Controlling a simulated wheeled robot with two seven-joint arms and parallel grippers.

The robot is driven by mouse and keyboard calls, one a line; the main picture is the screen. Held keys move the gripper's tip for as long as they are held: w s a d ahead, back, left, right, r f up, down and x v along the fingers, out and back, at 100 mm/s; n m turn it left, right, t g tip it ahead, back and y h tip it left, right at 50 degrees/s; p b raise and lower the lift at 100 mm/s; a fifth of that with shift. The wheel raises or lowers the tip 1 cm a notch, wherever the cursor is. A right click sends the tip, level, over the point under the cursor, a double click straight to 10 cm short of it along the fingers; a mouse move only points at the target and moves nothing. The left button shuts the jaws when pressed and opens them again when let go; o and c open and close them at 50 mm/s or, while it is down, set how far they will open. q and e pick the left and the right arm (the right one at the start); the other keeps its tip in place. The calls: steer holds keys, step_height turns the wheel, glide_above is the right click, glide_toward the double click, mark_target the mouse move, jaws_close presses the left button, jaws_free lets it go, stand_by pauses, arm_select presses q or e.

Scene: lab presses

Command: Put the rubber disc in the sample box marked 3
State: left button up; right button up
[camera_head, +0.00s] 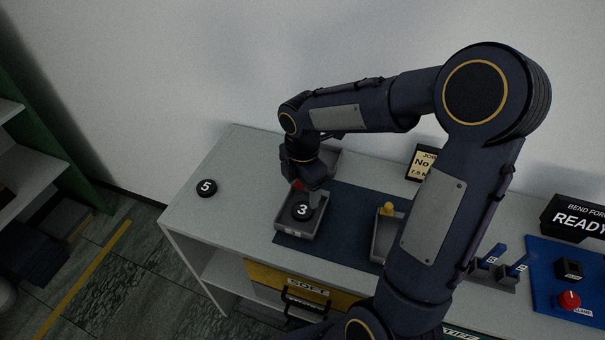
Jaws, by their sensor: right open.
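A grey open sample box (290,232) stands on the bench with a round black marker reading 3 (302,210) at it. My right gripper (308,192) points down right over this box, its jaws open. A small red piece (297,185) shows beside the fingers; I cannot tell whether it is the rubber disc or part of something else. The inside of the box is mostly hidden by the marker and the gripper. My left gripper is not in view.
A black marker reading 5 (206,188) lies on the bare left part of the bench (232,165). Another grey tray (379,240) with a yellow piece (388,208) is partly behind my right arm. A blue board (548,290) with a red knob (569,300) is at right.

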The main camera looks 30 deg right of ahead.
steer(key=s+a+r+m+t+y, duration=0.1)
steer(key=s+r+m+t, duration=0.1)
steer(key=s+r+m, duration=0.7)
steer(key=s+a+m+t+y, duration=0.2)
steer(key=s+m, duration=0.6)
steer(key=m, duration=0.4)
steer(key=shift+s+a+f+t+y, duration=0.25)
steer(key=shift+a+f+t+y, duration=0.15)
steer(key=shift+a+t, duration=0.45)
